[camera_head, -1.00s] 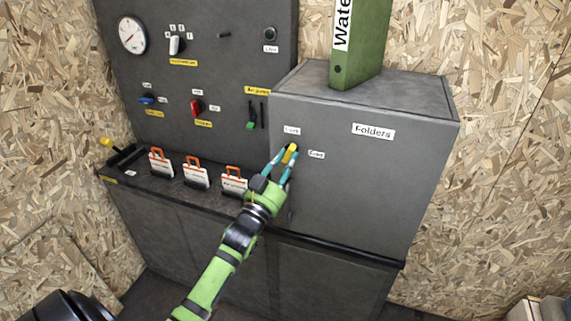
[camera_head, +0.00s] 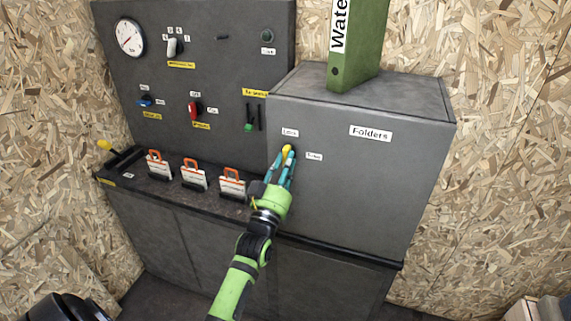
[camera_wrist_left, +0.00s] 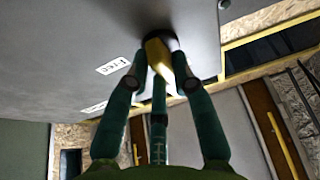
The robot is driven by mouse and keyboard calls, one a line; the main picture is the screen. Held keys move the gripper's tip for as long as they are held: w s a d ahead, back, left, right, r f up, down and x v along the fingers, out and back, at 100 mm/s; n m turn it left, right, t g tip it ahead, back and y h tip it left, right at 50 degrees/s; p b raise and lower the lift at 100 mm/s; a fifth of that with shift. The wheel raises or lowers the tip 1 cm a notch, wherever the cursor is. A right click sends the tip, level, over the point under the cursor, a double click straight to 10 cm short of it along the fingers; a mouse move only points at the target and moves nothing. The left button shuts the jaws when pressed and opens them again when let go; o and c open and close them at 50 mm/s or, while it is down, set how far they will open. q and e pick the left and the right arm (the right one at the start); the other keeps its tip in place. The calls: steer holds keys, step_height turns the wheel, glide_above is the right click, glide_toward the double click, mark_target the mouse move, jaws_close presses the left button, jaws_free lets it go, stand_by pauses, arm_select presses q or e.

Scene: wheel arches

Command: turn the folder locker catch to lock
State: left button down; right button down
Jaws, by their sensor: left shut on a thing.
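The grey folder locker (camera_head: 350,185) stands on the right end of the dark counter. Its yellow catch (camera_head: 287,149) is on the left part of the front, just below the "Lock" label (camera_head: 290,132) and left of the "Free" label (camera_head: 314,156). The catch looks nearly upright. My left gripper (camera_head: 286,161) is shut on the catch, its teal fingers partly hiding it. In the left wrist view, the fingers (camera_wrist_left: 160,72) close around the yellow catch (camera_wrist_left: 155,52) on its dark round base. My right gripper is not in view.
A green binder (camera_head: 358,45) stands on the locker. A dark panel (camera_head: 205,70) with a dial, switches and knobs rises at the left. Several tags with orange handles (camera_head: 193,176) stand on the counter, close to my left gripper. A yellow-knobbed lever (camera_head: 104,145) is at the far left.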

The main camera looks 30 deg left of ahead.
arm_select(q)
steer(key=shift+f, duration=0.1)
steer(key=c, duration=1)
jaws_free()
steer(key=shift+c, duration=0.2)
steer(key=v, duration=1.2)
